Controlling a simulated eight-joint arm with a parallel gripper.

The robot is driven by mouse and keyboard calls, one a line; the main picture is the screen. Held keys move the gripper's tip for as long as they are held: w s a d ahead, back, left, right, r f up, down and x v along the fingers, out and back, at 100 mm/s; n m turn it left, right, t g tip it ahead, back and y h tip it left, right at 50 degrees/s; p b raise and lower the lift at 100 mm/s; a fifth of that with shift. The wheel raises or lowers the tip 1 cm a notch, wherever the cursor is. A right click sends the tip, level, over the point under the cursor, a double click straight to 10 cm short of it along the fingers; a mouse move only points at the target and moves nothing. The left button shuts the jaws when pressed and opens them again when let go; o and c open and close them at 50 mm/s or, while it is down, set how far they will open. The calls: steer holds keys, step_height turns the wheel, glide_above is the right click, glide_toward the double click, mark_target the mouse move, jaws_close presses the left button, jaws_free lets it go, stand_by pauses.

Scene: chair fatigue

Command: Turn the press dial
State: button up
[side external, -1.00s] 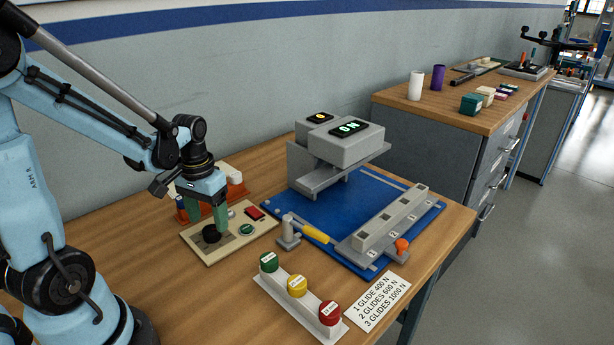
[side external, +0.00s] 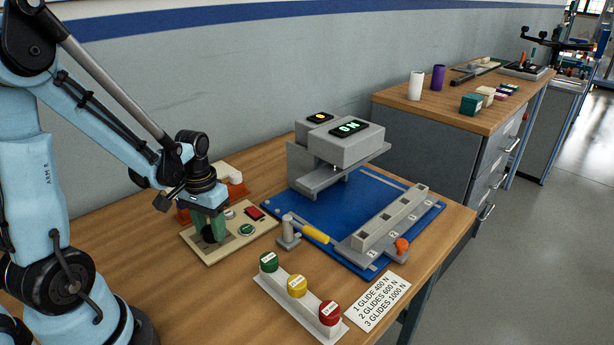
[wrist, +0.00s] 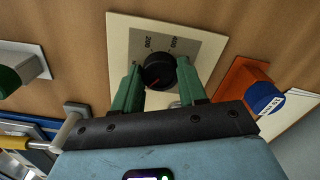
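The black press dial (wrist: 158,70) sits on a grey plate on the beige control panel (side external: 262,229). In the wrist view, the numbers 200 and 400 show beside the dial, and a small red mark shows on it. My gripper (wrist: 158,72) is lowered over the dial with its green fingers apart, one on each side. A narrow gap seems to show between fingers and dial; I cannot tell if either touches. In the side view, my gripper (side external: 213,233) largely hides the dial. The press (side external: 345,148) stands behind to the right, its display reading ON.
A blue base plate (side external: 290,205) with a grey slotted block lies under the press. A strip with green, yellow and red buttons (side external: 297,287) is in front, beside a printed card (side external: 377,301). An orange holder (side external: 236,189) stands close behind my gripper.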

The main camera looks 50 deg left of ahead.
steer(key=shift+c, duration=1)
steer(key=shift+n, duration=0.3)
steer(key=n, duration=0.4)
steer(key=shift+n, duration=2.6)
steer(key=o, duration=1.1)
steer(key=shift+c, duration=0.2)
steer(key=shift+r, duration=0.1)
